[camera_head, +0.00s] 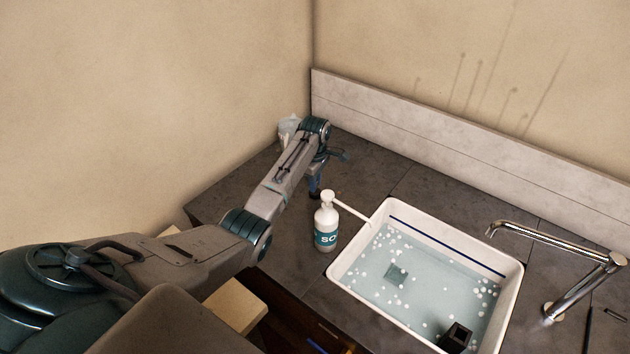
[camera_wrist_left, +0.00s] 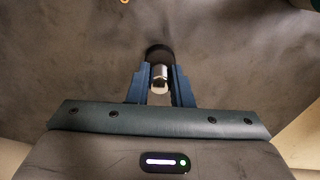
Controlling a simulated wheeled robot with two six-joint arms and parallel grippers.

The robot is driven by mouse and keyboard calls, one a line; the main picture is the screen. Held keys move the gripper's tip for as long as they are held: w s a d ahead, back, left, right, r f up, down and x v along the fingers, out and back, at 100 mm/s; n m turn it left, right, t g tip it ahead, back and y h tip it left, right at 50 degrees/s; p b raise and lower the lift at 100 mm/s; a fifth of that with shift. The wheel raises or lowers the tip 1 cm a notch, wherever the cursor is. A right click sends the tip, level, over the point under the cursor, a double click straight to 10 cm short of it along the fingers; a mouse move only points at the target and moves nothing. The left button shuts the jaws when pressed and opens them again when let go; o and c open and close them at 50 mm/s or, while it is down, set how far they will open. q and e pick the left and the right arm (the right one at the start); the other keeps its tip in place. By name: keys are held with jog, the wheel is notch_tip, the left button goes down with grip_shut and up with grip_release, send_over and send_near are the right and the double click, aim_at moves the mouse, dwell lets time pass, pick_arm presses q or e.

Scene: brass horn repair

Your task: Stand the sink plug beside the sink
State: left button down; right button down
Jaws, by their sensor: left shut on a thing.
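My left gripper (camera_head: 315,188) is over the counter, left of and behind the soap bottle, pointing down. In the left wrist view my left gripper (camera_wrist_left: 160,88) is shut on the sink plug (camera_wrist_left: 159,57), which shows a pale metal stem between the fingers and a dark round end beyond the tips. I cannot tell whether the plug touches the counter. The plug is not distinguishable in the head view. The white sink (camera_head: 450,233) is to the right, past the bottle, holding water with white foam spots. My right gripper is not in view.
A white pump bottle (camera_head: 326,221) stands between my left gripper and the sink. A chrome tap (camera_head: 575,290) is at the right. A black object (camera_head: 457,337) and a greenish square (camera_head: 397,275) are in the sink. A pale object (camera_head: 288,128) is behind my arm.

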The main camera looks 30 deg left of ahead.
pick_arm(q)
jog(key=c, duration=1.3)
grip_release()
jog(key=shift+a+f, duration=0.1)
jog(key=shift+r, duration=0.25)
jog(key=shift+r+b, duration=0.3)
jog(key=shift+r, duration=0.05)
notch_tip(320, 180, up, 8)
jog(key=b, duration=0.3)
jog(key=shift+w+r+b, duration=0.1)
jog(key=shift+r+b, duration=0.15)
jog(key=shift+b, duration=0.05)
notch_tip(320, 180, up, 3)
jog(key=shift+f+p, duration=0.1)
jog(key=shift+p, duration=0.9)
